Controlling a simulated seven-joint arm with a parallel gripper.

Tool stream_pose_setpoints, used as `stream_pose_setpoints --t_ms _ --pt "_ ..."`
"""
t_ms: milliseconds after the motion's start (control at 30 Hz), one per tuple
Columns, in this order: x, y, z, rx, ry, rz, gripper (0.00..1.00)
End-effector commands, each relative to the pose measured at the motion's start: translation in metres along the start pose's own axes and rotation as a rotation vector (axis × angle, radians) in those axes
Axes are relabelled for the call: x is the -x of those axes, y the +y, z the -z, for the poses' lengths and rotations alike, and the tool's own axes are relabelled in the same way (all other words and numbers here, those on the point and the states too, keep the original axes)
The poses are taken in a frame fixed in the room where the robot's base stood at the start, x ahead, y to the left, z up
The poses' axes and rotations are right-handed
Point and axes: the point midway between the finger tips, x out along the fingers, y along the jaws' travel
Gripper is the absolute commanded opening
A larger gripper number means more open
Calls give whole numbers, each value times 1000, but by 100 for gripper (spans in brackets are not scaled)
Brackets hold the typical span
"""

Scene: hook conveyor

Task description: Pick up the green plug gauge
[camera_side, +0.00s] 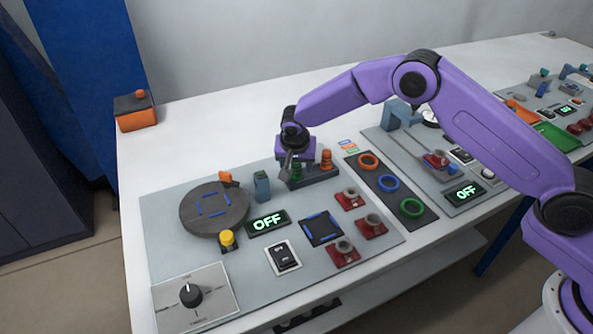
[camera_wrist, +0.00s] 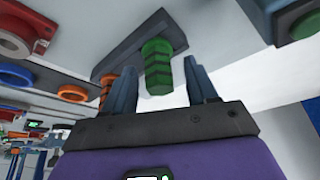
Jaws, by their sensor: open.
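The green plug gauge (camera_wrist: 157,65) is a ribbed green cylinder standing in a dark holder block (camera_wrist: 115,62). In the wrist view it shows between the two open fingers of my gripper (camera_wrist: 162,90), with gaps on both sides. In the side view my gripper (camera_side: 297,160) points down over the left end of the holder block (camera_side: 318,178), and the green plug gauge (camera_side: 297,173) shows partly below it. An orange plug gauge (camera_side: 326,159) stands in the same block to the right; it is partly behind a finger in the wrist view (camera_wrist: 105,88).
A dark turntable (camera_side: 215,222), an orange part (camera_side: 226,178) and a blue-grey block (camera_side: 262,186) lie left of the holder. Red fixtures (camera_side: 349,199) and an OFF display (camera_side: 267,222) are in front.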

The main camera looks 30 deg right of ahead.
Motion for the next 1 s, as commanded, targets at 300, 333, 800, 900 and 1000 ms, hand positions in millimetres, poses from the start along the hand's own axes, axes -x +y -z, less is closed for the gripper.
stream_pose_setpoints --t_ms 300,333,800,900,1000 --pt "0 0 0 0 0 0 0" --pt "0 0 0 0 0 0 0" --pt "21 0 9 -1 2 1 0" --pt "35 2 12 0 1 1 0" --pt "49 11 11 0 1 1 0"
